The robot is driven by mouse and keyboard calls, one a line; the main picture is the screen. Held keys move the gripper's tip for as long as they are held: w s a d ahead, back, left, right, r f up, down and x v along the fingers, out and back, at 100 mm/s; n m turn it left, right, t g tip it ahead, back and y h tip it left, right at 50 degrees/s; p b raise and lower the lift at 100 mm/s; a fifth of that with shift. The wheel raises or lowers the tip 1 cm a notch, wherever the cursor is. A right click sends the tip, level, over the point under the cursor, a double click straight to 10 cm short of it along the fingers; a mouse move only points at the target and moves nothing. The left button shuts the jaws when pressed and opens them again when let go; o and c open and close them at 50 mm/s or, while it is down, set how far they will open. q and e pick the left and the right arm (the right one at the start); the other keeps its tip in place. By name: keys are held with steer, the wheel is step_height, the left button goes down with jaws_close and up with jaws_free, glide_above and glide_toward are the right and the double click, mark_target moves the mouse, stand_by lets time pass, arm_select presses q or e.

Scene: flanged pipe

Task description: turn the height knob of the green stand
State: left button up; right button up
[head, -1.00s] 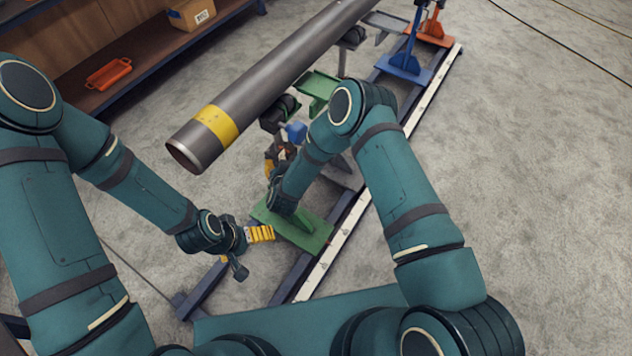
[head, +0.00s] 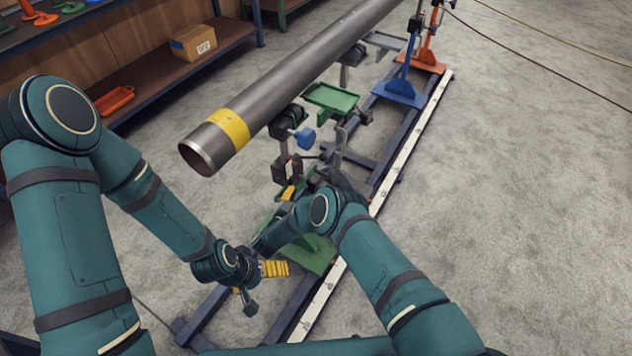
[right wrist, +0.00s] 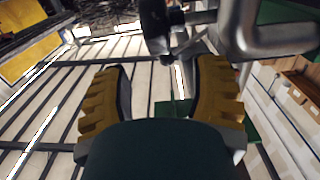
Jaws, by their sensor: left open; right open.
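The green stand has a green top plate (head: 332,97) and a green foot (head: 318,258) on the rail frame. Its middle is partly hidden by my right arm. My right gripper (head: 290,191) is beside the stand's post, below the top plate, and only partly visible in the head view. In the right wrist view my right gripper (right wrist: 162,80) is open and empty, its two yellow fingers apart. A black knob-like part (right wrist: 157,28) shows just beyond the fingertips, near a grey bent bar (right wrist: 238,35); I cannot tell whether it is the height knob. My left gripper (head: 274,268) is open, left of the green foot.
A long grey pipe (head: 290,75) with a yellow band lies above the stands. A blue part (head: 305,138) is near its closer end. A blue stand (head: 400,88) and an orange stand (head: 428,60) are farther along the rail. The floor at right is clear apart from cables.

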mark_target(312, 185)
steer(key=b+x, duration=0.1)
steer(key=x, duration=0.6)
steer(key=shift+w+d, duration=0.2)
steer(key=shift+w, duration=0.05)
jaws_close()
